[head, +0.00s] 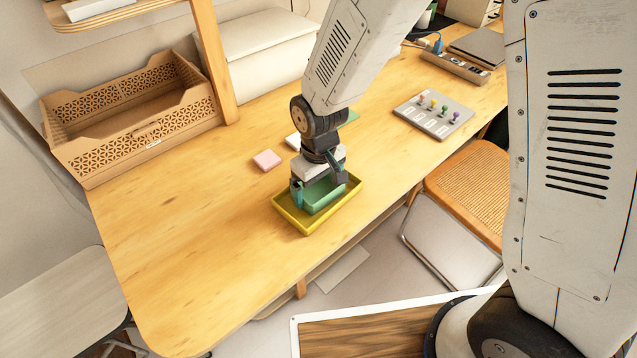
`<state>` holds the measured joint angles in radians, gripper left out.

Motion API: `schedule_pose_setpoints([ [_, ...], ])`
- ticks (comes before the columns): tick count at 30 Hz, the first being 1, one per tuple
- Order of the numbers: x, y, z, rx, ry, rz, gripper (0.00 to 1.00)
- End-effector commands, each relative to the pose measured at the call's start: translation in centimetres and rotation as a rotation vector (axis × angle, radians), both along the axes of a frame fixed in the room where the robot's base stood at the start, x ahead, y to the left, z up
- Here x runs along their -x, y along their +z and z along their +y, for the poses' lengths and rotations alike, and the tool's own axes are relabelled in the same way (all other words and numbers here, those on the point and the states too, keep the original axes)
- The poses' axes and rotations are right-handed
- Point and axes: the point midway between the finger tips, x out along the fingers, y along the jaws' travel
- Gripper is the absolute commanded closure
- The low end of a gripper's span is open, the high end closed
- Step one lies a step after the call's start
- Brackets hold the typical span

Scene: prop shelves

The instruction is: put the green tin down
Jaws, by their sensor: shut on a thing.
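The green tin (322,196) is a small open rectangular box. It is inside the yellow tray (307,228) near the front edge of the wooden table. My gripper (322,186) points down over the tin, with its fingers shut on it. The fingers and wrist hide part of the tin. I cannot tell whether the tin's underside touches the tray floor.
A pink block (267,160) lies on the table left of my wrist. A brown crate (140,122) stands at the back left. A grey board with coloured pegs (433,114) lies to the right. The table's left part (180,250) is clear.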

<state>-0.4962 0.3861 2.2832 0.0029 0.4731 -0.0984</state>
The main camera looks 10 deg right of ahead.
Motion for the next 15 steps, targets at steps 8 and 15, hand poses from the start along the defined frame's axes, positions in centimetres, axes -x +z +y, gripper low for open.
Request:
schedule_pose_setpoints([
  [8, 0.00, -0.27, 0.09, -0.001, 0.002, -0.001, 0.31],
  [15, 0.01, -0.21, 0.12, -0.001, 0.002, -0.001, 0.00],
])
